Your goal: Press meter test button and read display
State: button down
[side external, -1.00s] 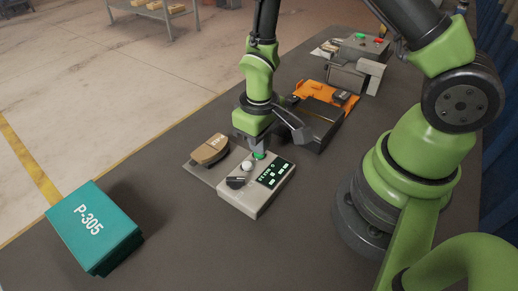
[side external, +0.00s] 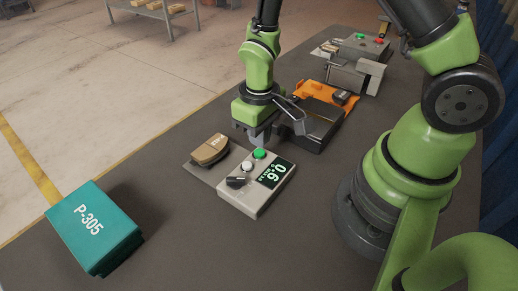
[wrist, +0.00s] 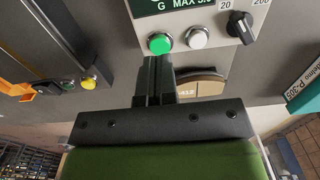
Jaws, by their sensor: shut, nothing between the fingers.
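The meter (side external: 256,190) is a pale grey box on the dark table, with a green button (side external: 259,154), a white button (side external: 247,166), a black knob (side external: 236,182) and a dark display (side external: 274,173). The display shows large white digits that look like 0.6 or 0.9, seen at an angle. My gripper (side external: 259,143) is shut and empty, just above and behind the green button, apart from it. In the wrist view the closed fingers (wrist: 155,62) point at the green button (wrist: 160,44). The white button (wrist: 197,38) and knob (wrist: 241,27) also show there.
A brown brake shoe (side external: 210,149) lies on a plate left of the meter. A teal box marked P-305 (side external: 94,228) stands at the front left. A dark fixture (side external: 318,125) and orange tray (side external: 340,96) lie behind right. The table between box and meter is clear.

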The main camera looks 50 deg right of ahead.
aim_at(259, 152)
jog(key=shift+r, duration=2.1)
jog(key=shift+r, duration=0.1)
jog(key=s+r+m+t, duration=0.1)
jog(key=s+r+t, duration=0.1)
jog(key=r, duration=0.4)
jog(key=s+r+m+t+y, duration=0.1)
jog(key=s+r+t, duration=0.1)
jog(key=s+r, duration=0.3)
jog(key=s+r+m+t+y, duration=0.1)
jog(key=s+r+m+t, duration=0.1)
jog(key=r, duration=0.7)
jog(key=shift+s+r+t, duration=0.2)
jog(key=shift+s+t, duration=0.4)
jog(key=shift+s, duration=0.65)
jog(key=shift+a, duration=0.1)
